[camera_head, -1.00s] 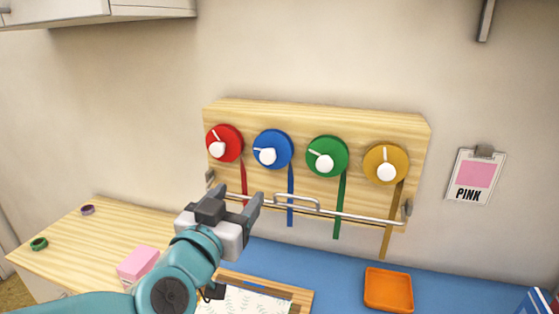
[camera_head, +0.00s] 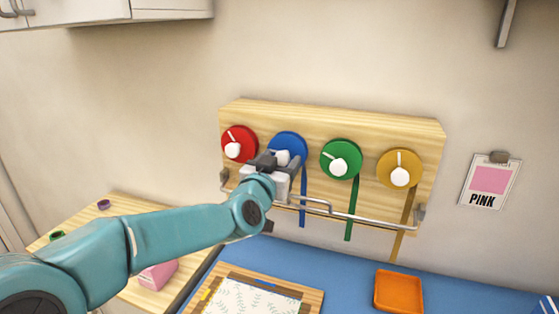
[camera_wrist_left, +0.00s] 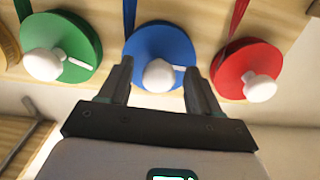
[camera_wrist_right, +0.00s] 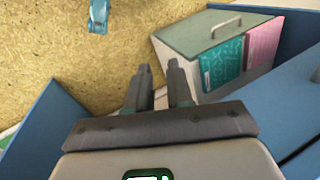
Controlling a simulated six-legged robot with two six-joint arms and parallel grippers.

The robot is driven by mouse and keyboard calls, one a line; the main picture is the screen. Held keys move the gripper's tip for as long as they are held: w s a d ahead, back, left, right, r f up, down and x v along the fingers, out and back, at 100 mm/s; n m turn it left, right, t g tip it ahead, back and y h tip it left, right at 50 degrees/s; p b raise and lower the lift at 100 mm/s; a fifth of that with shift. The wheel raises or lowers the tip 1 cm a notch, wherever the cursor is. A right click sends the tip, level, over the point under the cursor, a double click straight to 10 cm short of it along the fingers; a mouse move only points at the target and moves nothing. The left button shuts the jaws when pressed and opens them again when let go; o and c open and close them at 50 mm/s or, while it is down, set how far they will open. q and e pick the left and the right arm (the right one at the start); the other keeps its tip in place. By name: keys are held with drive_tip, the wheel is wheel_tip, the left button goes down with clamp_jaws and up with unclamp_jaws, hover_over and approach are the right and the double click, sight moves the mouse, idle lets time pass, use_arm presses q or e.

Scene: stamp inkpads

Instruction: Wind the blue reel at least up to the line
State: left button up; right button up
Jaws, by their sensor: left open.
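The blue reel (camera_head: 289,139) is the second disc from the left on a wooden wall board (camera_head: 330,115). Its blue strap (camera_head: 304,205) hangs down past a metal rail (camera_head: 340,211), its end below the rail. My left gripper (camera_head: 281,160) is in front of the reel and hides its lower part. In the left wrist view the blue reel (camera_wrist_left: 162,45) is seen upside down, its white knob (camera_wrist_left: 158,76) between the open fingers; I cannot tell whether they touch it. My right gripper (camera_wrist_right: 160,80) shows only in its wrist view, fingers apart and empty.
A red reel (camera_head: 240,140) is close to the left and a green reel (camera_head: 341,158) to the right, with a yellow reel (camera_head: 400,167) further right. The rail runs just below my left gripper. An orange tray (camera_head: 399,291) stands on the blue surface.

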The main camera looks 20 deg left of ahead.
use_arm(q)
drive_tip(key=c, duration=1)
drive_tip(key=n+b, duration=0.2)
drive_tip(key=n, duration=0.1)
drive_tip(key=shift+d+f+n, duration=0.1)
drive_tip(key=shift+n, duration=0.2)
drive_tip(key=n+b, duration=0.2)
drive_tip(key=n, duration=0.2)
drive_tip(key=shift+b, duration=0.35)
drive_tip(key=n+b, duration=0.2)
drive_tip(key=n, duration=0.3)
drive_tip(key=shift+n, duration=0.4)
drive_tip(key=shift+r+n+b, duration=0.15)
drive_tip(key=shift+n+b, duration=0.2)
drive_tip(key=shift+n, duration=0.75)
drive_tip(key=shift+r+n+b, duration=0.1)
drive_tip(key=shift+n+b, duration=0.2)
drive_tip(key=shift+n, duration=0.8)
